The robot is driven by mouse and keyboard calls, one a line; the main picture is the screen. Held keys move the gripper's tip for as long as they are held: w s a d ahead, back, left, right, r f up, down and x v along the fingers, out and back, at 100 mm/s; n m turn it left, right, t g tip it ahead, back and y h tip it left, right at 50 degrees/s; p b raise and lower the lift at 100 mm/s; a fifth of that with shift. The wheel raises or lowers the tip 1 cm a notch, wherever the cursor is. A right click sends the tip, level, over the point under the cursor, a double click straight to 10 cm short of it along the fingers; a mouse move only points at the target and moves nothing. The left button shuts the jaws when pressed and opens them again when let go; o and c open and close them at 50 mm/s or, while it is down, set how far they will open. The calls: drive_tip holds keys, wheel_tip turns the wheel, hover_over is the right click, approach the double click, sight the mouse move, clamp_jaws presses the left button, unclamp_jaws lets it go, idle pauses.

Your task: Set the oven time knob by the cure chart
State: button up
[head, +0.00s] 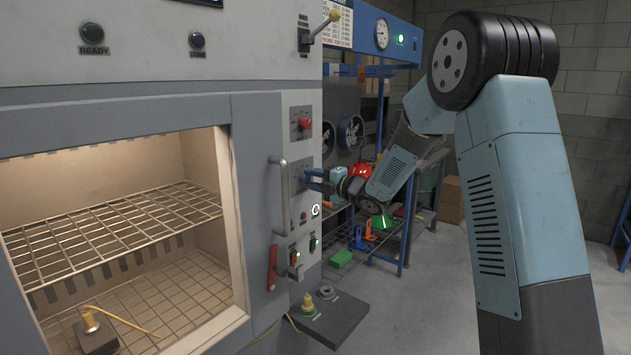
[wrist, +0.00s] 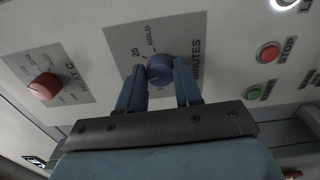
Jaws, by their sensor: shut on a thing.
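The blue time knob (wrist: 160,70) sits on a grey plate marked MINUTES, with 25 and HOLD readable in the wrist view. My gripper (wrist: 159,78) has one finger on each side of the knob and is shut on it. Where the knob's pointer stands I cannot tell. In the head view my gripper (head: 312,179) reaches the oven's side panel from the right and largely hides the knob. The cure chart (head: 339,24) is a white sheet with small red and dark print, partly cut off at the top and too small to read.
A red temperature knob (wrist: 45,87) is beside the time knob; it also shows above my gripper in the head view (head: 304,123). A red STOP button (wrist: 268,52) and a green button (wrist: 253,93) are on the other side. The oven door handle (head: 280,205) stands close by.

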drive_tip(key=n, duration=0.5)
drive_tip(key=shift+s+a+f, duration=0.15)
drive_tip(key=shift+a, duration=0.15)
drive_tip(key=shift+n, duration=0.3)
drive_tip(key=o, duration=0.8)
drive_tip(key=shift+o, duration=1.2)
drive_tip(key=shift+d, duration=0.1)
drive_tip(key=shift+d, duration=0.1)
drive_tip(key=shift+d, duration=0.2)
drive_tip(key=v, duration=1.3)
drive_tip(key=shift+s, duration=0.15)
